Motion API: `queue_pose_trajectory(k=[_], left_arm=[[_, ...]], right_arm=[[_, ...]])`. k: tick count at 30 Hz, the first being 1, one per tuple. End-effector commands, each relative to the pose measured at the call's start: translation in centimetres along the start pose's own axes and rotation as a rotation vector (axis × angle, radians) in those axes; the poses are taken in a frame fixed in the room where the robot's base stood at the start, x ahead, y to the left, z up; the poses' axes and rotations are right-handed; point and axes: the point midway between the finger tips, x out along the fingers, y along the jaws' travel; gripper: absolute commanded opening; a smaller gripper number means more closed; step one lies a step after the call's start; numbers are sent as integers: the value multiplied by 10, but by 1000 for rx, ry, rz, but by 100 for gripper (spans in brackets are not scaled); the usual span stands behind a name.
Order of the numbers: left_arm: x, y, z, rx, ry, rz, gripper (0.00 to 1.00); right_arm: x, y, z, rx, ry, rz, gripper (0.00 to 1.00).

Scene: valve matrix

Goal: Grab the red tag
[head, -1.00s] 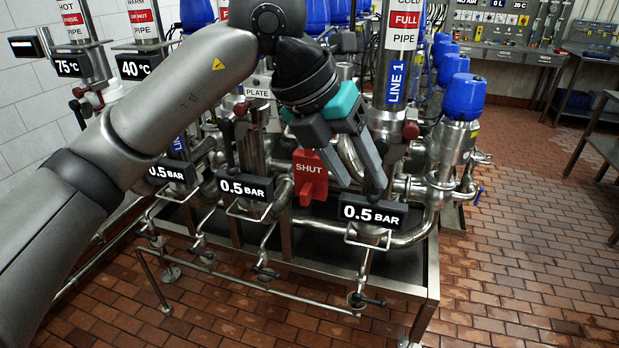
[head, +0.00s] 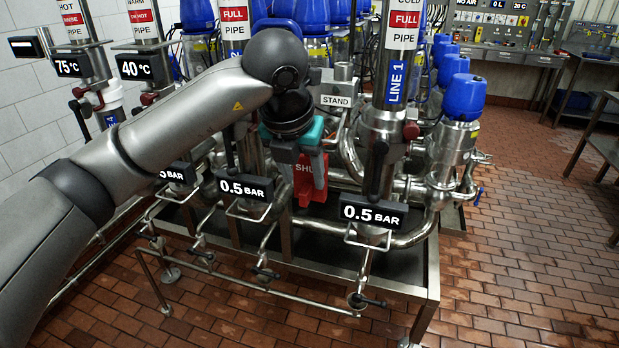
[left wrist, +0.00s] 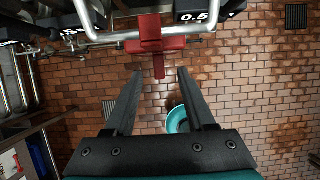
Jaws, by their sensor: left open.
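The red tag (head: 314,192), lettered "SHUT" in white, hangs among the steel pipes in the middle of the rack. My left gripper (head: 303,176) covers part of its face and lettering in the head view. In the left wrist view the red tag (left wrist: 151,46) is seen at a steep angle, just beyond the fingertips. The left gripper (left wrist: 160,75) is open, with a clear gap between its dark fingers and nothing between them. I cannot tell whether a finger touches the tag. My right gripper is not in view.
A "0.5 BAR" display (head: 373,213) stands right of the tag and another (head: 245,187) left of it. A "STAND" plate (head: 336,101) is above right. Pipes and blue-topped valves (head: 465,97) crowd around. Open tiled floor (head: 520,250) lies to the right.

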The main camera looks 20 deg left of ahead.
Motion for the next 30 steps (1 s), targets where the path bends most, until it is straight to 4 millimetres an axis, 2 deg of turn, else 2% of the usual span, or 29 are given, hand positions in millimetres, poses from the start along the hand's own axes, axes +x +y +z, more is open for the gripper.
queue_pose_trajectory(k=[10,14,20,30], left_arm=[[45,1,-7,0,5,-1,55],[52,1,-7,0,1,-1,55],[52,1,-7,0,1,-1,55],[52,1,-6,1,1,-1,17]], right_arm=[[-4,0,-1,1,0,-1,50],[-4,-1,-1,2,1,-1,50],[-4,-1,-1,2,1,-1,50],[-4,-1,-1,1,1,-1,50]])
